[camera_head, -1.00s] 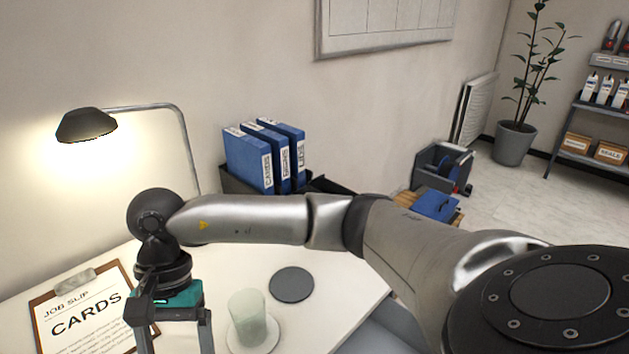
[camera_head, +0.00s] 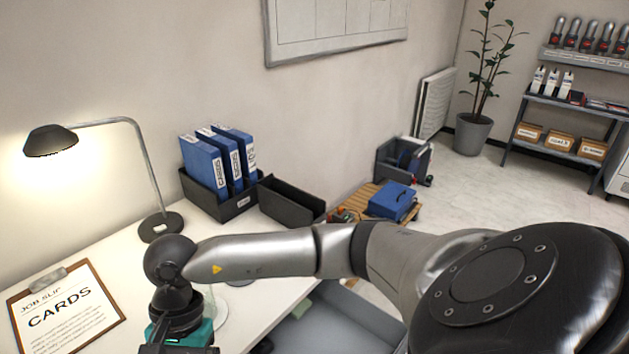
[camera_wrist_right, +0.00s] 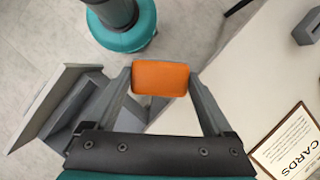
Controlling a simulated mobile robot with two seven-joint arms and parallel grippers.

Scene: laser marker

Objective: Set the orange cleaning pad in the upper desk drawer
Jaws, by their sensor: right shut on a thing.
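The orange cleaning pad (camera_wrist_right: 160,78) is held between the two fingertips of my right gripper (camera_wrist_right: 161,92) in the right wrist view. In the head view only the top of my right gripper (camera_head: 182,336) shows at the bottom edge; its fingers and the pad are out of frame. Grey desk drawer parts (camera_wrist_right: 62,98) show left of the gripper in the right wrist view, with angled panels. The pad is apart from them in the picture. I cannot tell which part is the upper drawer or how far it is open. My left gripper is not in view.
The white desk (camera_head: 110,262) carries a lamp (camera_head: 160,226), a job slip clipboard (camera_head: 66,312) reading CARDS, blue binders (camera_head: 205,165) in a black tray, and an empty black tray (camera_head: 291,200). Clear floor lies further right.

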